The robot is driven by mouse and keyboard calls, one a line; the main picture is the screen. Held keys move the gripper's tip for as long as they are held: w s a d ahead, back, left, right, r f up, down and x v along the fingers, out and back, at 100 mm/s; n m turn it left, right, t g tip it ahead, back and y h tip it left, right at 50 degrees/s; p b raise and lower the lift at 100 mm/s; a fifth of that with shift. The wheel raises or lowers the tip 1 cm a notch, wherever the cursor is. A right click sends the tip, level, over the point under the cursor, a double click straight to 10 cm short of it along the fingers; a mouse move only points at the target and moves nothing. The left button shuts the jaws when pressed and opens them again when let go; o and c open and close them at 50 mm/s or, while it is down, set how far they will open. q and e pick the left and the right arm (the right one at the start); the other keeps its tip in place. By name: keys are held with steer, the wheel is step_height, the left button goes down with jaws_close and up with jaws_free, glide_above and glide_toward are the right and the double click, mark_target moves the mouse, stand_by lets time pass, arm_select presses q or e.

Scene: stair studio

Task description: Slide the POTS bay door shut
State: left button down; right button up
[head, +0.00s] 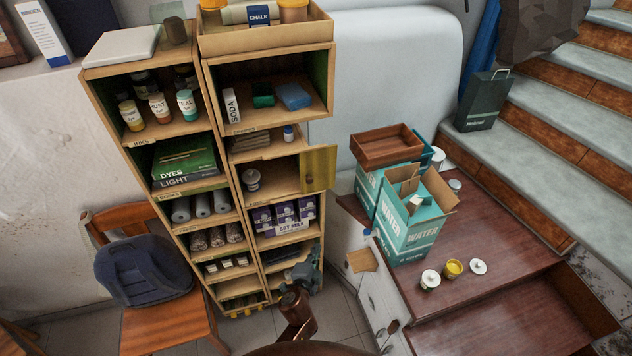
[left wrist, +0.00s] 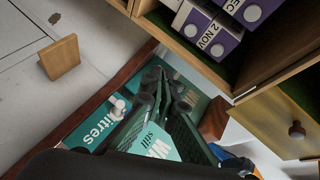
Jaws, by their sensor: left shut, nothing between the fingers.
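A yellow-olive door panel (head: 318,168) with a small round knob sticks out to the right of the shelf's right column, beside an open bay (head: 272,177) holding a small jar. I take it to be the POTS door; its label is too small to read. In the left wrist view the door (left wrist: 280,125) and its dark knob are at the right edge. My left gripper (head: 304,272) is low in front of the right column, below the door and apart from it. Its fingers (left wrist: 158,78) are closed together and empty. My right gripper is out of view.
Purple soy milk cartons (head: 288,217) fill the bay below the door. A chair (head: 165,322) with a dark bag is at left.

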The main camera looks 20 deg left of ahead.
arm_select(q)
step_height(320, 180, up, 16)
steer(key=w+d+m+t, duration=0.1)
steer(key=w+d+t, duration=0.1)
steer(key=t, duration=0.1)
steer(key=t+y+p, duration=0.1)
glide_toward(320, 171)
steer(key=s+d, duration=0.4)
steer(key=w+p, duration=0.1)
steer(key=w, duration=0.9)
steer(key=shift+m, duration=0.4)
steer(key=a, duration=0.1)
steer(key=s+a, duration=0.1)
steer(key=s+a+p, duration=0.1)
steer(key=a, duration=0.1)
steer(key=shift+a+f, duration=0.1)
steer(key=shift+f, duration=0.05)
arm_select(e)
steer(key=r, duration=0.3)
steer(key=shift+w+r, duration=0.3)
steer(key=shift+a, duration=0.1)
